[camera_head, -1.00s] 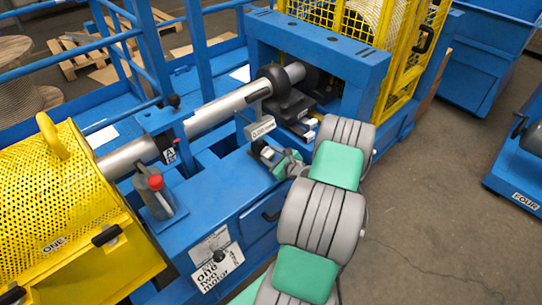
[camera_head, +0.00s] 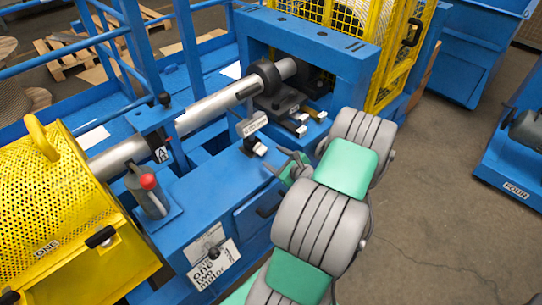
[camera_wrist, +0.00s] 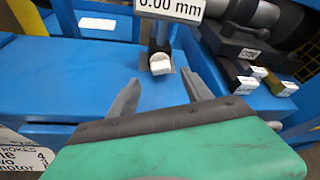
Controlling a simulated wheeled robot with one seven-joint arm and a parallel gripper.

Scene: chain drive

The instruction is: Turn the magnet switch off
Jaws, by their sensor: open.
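A small dark block with a white face, which looks like the magnet switch, stands below the 0.00 mm readout (camera_head: 252,123) on the blue bench. In the wrist view the white face (camera_wrist: 160,65) is just beyond my fingertips, under the readout (camera_wrist: 170,7). The switch also shows in the head view (camera_head: 259,149). My gripper (camera_wrist: 159,80) is open and empty, with the switch ahead between the lines of its two fingers and a gap of blue surface before it. In the head view my gripper (camera_head: 280,161) is right of the switch, apart from it. Its on or off position cannot be read.
A metal shaft (camera_head: 215,105) runs behind the switch. Several small labelled blocks (camera_wrist: 283,88) lie to its right beside a dark clamp. A grey bottle with a red cap (camera_head: 148,190) stands at left, near the yellow mesh guard (camera_head: 50,210). The bench in front is clear.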

